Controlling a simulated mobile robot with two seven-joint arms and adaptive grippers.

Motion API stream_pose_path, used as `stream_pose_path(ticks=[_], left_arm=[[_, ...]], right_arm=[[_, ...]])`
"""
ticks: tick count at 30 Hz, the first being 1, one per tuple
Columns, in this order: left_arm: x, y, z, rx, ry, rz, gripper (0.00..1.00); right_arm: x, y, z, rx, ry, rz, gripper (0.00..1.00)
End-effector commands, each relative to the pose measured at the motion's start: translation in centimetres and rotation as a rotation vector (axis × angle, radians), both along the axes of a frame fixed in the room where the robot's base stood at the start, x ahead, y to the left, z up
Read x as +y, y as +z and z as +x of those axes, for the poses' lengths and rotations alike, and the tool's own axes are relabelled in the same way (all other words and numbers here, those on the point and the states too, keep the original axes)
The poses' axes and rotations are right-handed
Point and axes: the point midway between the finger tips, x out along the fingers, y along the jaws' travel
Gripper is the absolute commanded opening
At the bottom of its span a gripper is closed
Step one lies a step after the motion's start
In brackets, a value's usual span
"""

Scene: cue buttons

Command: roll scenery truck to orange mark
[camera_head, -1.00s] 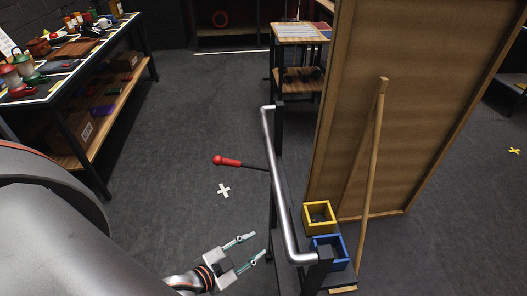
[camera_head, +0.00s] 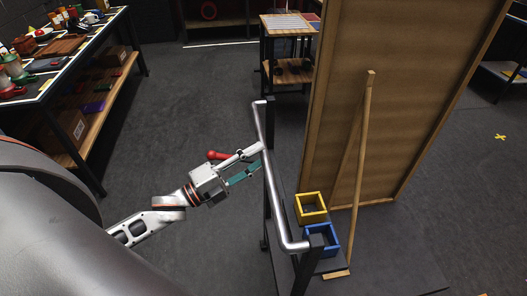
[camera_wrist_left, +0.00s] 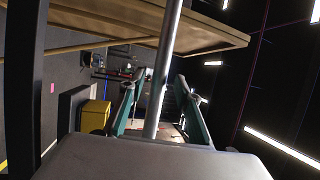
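The scenery truck has a tall wooden flat (camera_head: 410,80), a diagonal wooden brace (camera_head: 362,150), a dark base (camera_head: 390,250) and a silver push rail (camera_head: 275,195) on its left side. My left gripper (camera_head: 260,157) is at the upper part of the rail, its fingers open and pointing at it. In the left wrist view the rail (camera_wrist_left: 162,75) runs between the two spread fingers (camera_wrist_left: 160,108), with gaps on both sides. No orange mark is visible. My right gripper is not in view.
A yellow bin (camera_head: 311,208) and blue bin (camera_head: 322,238) sit on the truck. A yellow cross (camera_head: 500,137) marks the floor at right. A loaded shelf table (camera_head: 110,85) stands at left, a small wooden stand (camera_head: 288,70) behind. Floor left of the truck is clear.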

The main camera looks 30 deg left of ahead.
Motion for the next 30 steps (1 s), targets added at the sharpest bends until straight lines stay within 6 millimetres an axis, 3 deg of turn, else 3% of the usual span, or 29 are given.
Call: stream_pose_path(ticks=[7,17,21,30], left_arm=[[-1.2,0.4,2.0,0.001,0.001,-0.001,0.33],[-1.3,0.4,2.3,0.003,0.0,-0.002,0.33],[-1.3,0.4,2.3,0.003,0.0,-0.001,0.02],[-1.5,0.4,2.4,0.003,0.0,-0.002,0.0]], right_arm=[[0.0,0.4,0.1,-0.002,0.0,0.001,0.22],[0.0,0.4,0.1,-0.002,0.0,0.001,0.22],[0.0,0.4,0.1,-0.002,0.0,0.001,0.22],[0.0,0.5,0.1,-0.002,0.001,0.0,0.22]])
